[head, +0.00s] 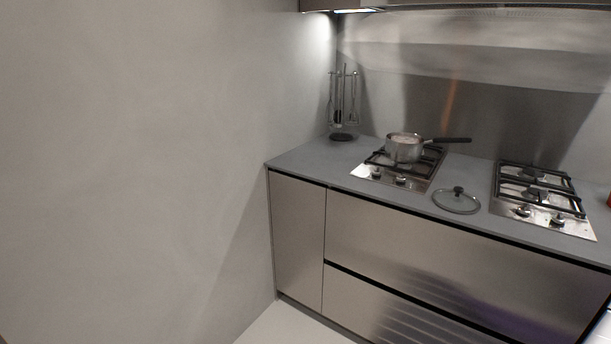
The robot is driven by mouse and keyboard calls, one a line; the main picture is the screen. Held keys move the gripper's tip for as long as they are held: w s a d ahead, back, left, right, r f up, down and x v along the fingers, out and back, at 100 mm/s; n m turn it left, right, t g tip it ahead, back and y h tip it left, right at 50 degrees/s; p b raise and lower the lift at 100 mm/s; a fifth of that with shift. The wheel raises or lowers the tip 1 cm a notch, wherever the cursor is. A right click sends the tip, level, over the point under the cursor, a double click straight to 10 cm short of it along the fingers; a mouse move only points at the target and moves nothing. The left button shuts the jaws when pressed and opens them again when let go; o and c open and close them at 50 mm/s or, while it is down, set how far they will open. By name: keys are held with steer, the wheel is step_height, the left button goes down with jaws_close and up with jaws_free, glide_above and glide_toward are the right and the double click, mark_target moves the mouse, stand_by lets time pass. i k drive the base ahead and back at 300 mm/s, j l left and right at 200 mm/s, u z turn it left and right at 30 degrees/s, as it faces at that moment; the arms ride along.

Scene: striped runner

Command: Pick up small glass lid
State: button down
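The small glass lid (456,201) lies on the grey countertop (320,170), near its front edge and between the two hobs. It has a dark rim and a dark knob that points up. Nothing covers it. My gripper is not in view.
A steel saucepan (403,149) stands on the left hob (384,174), its dark handle pointing right. The right hob (540,205) is bare. A utensil stand (343,110) is in the back left corner. A wall (140,160) fills the left side.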

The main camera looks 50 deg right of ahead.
mark_target(454, 200)
steer(key=z, duration=1.8)
